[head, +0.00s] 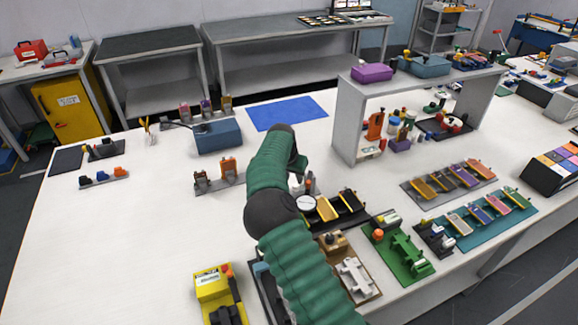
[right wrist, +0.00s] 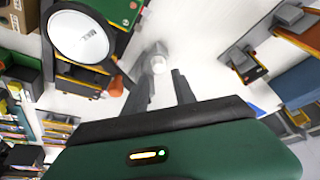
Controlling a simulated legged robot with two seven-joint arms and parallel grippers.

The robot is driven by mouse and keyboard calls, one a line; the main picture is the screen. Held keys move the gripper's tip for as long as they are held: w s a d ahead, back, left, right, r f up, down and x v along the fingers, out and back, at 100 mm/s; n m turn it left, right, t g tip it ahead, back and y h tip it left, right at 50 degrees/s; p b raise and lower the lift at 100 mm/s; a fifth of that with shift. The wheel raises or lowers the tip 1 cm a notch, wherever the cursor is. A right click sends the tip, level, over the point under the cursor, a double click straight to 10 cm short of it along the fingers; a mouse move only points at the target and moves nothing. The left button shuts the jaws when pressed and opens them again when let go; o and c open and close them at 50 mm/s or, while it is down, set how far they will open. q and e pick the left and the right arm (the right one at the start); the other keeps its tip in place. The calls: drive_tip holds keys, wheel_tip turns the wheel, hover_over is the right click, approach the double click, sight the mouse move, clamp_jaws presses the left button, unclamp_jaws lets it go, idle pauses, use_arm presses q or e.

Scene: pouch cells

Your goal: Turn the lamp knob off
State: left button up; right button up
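A round white disc with a dark rim (right wrist: 82,36), which looks like the lamp's head, is at the upper left of the right wrist view. It also shows in the head view (head: 306,203), just right of my arm. A small pale round knob (right wrist: 158,64) on a grey post is ahead of my right gripper (right wrist: 160,80). The gripper's two dark fingers are apart, with the knob between or just beyond their tips; contact cannot be told. In the head view my right gripper (head: 298,166) points down, mostly hidden by my green arm. My left gripper is not in view.
A grey shelf (head: 345,125) stands behind on the right. A blue box (head: 217,136) and blue mat (head: 287,112) lie farther back.

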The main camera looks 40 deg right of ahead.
drive_tip(key=v, duration=1.1)
drive_tip(key=shift+a, duration=0.3)
drive_tip(key=shift+s, duration=0.1)
